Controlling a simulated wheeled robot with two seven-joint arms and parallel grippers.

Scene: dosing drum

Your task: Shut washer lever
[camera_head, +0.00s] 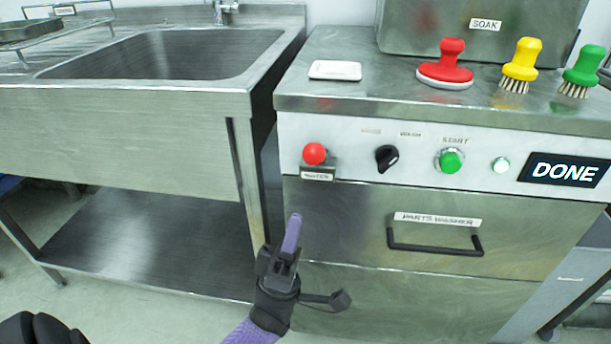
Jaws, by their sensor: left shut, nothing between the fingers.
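The washer (455,209) stands on the right, with a steel front and a white control panel. A red ball knob (315,153), which looks like the lever's end, sits at the panel's left end above a small label that is hard to read. The lever's arm is not clearly visible. My left gripper (293,222) is shut and empty, its purple fingertips pointing up. In the picture it is below and slightly left of the red knob, in front of the washer's lower left front, apart from the knob. My right gripper is not in view.
The panel has a black dial (387,157), a green start button (450,161), a lit lamp (501,165) and a DONE display (563,170). A black drawer handle (435,248) sticks out below. A steel sink (165,55) stands left. Red (448,68), yellow (521,62) and green (581,70) brushes stand on top.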

